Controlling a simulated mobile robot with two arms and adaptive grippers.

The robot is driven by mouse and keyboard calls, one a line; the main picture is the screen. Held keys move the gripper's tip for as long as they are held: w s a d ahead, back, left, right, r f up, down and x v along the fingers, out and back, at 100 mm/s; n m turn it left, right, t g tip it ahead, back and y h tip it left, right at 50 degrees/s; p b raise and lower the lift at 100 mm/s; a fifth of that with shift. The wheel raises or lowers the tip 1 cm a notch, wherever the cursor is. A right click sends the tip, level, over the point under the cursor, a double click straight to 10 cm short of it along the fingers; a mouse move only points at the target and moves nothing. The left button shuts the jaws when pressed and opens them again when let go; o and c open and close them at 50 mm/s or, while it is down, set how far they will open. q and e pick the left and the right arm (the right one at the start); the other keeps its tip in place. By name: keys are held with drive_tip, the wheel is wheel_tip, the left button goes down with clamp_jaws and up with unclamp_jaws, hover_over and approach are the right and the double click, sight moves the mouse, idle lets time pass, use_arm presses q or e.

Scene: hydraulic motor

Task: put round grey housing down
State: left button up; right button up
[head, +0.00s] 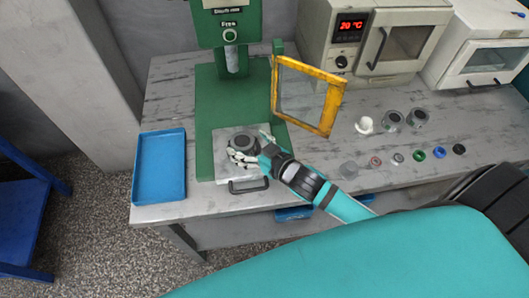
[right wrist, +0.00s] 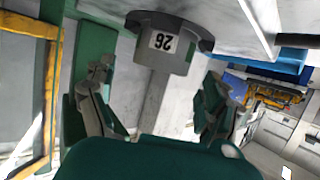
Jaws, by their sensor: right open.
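The round grey housing (head: 243,142) sits on the pale square plate (head: 230,172) at the foot of the green press. My right gripper (head: 247,150) is at the housing. In the right wrist view its fingers (right wrist: 160,95) are spread apart on either side of the housing, with gaps showing between them and it. My left gripper does not show.
The green press (head: 225,30) rises behind the plate, with its ram (head: 232,63) above. A yellow-framed guard (head: 309,95) stands open at the right. A blue tray (head: 159,166) lies at left. Several small rings and cups, including a white one (head: 364,125), stand on the right of the bench.

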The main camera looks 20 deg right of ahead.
drive_tip(key=b+v, duration=0.1)
drive_tip(key=v, duration=0.8)
drive_tip(key=shift+s, duration=0.35)
drive_tip(key=shift+d+r, duration=0.15)
